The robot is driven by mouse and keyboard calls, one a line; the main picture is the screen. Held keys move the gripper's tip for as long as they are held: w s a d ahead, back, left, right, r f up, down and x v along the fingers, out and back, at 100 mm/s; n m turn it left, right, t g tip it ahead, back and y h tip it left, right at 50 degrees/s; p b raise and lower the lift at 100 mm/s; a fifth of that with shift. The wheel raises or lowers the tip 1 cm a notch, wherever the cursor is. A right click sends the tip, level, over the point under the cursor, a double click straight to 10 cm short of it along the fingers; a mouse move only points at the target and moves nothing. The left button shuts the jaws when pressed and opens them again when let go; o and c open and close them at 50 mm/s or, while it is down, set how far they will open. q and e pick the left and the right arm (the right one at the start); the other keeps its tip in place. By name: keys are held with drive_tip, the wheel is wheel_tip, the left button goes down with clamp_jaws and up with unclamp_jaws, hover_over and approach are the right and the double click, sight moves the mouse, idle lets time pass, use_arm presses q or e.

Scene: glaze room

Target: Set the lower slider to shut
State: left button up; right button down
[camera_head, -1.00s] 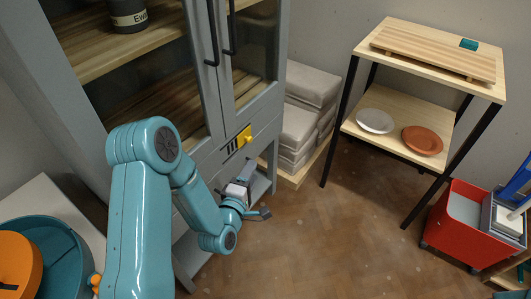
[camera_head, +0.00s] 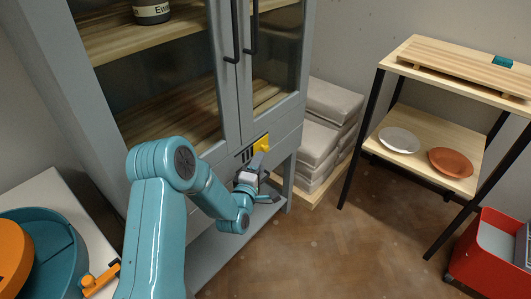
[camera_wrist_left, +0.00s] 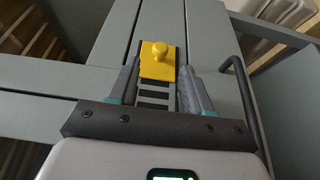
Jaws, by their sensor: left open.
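A yellow slider plate with a round knob (camera_head: 261,144) sits on the front of the grey cabinet, below the glass doors, beside a dark slotted track. In the left wrist view the yellow slider (camera_wrist_left: 157,63) is at one end of the dark ladder-like track (camera_wrist_left: 155,96), its knob standing out. My left gripper (camera_head: 262,172) is just below the slider in the head view. In the wrist view my left gripper's fingers (camera_wrist_left: 160,80) are apart, one on each side of the track, with nothing held. I cannot tell whether they touch the panel. My right gripper is not in view.
The glass doors have dark handles (camera_head: 253,30) above the slider. Grey stacked bags (camera_head: 322,140) lie right of the cabinet. A wooden rack (camera_head: 424,160) with two plates and a red bin (camera_head: 488,256) stand further right. The brown floor between is clear.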

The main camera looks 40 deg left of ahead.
sight(266, 151)
use_arm(q)
drive_tip(key=x, duration=0.6)
drive_tip(key=shift+w, duration=0.3)
clamp_jaws()
